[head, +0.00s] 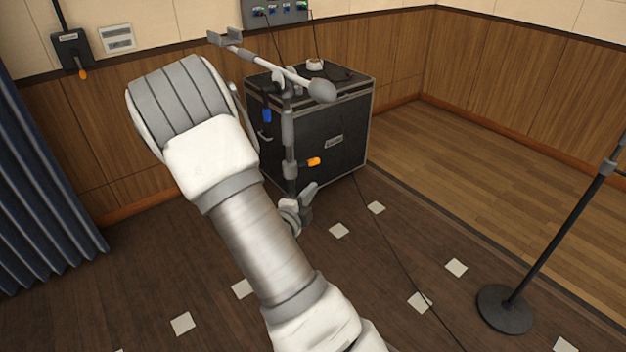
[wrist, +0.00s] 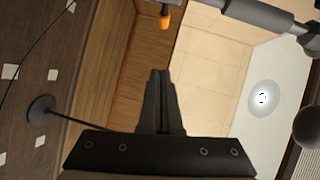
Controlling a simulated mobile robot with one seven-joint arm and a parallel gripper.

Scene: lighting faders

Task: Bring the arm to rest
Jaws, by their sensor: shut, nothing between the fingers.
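My gripper shows in the wrist view (wrist: 160,78), its two dark fingers together with nothing between them. In the head view my arm rises from the bottom centre toward the upper left, and its bulky part hides what lies behind; the gripper's fingers cannot be made out there. A microphone stand (head: 289,140) with an orange knob and a grey boom stands just right of my arm. Its boom also shows close by at the top right of the wrist view (wrist: 258,14).
A black equipment case (head: 335,140) stands behind the stand, against the wood-panelled wall. Another stand with a round black base (head: 504,310) is at the right. A blue curtain (head: 40,190) hangs at the left. A cable crosses the floor. The wooden floor at the right is clear.

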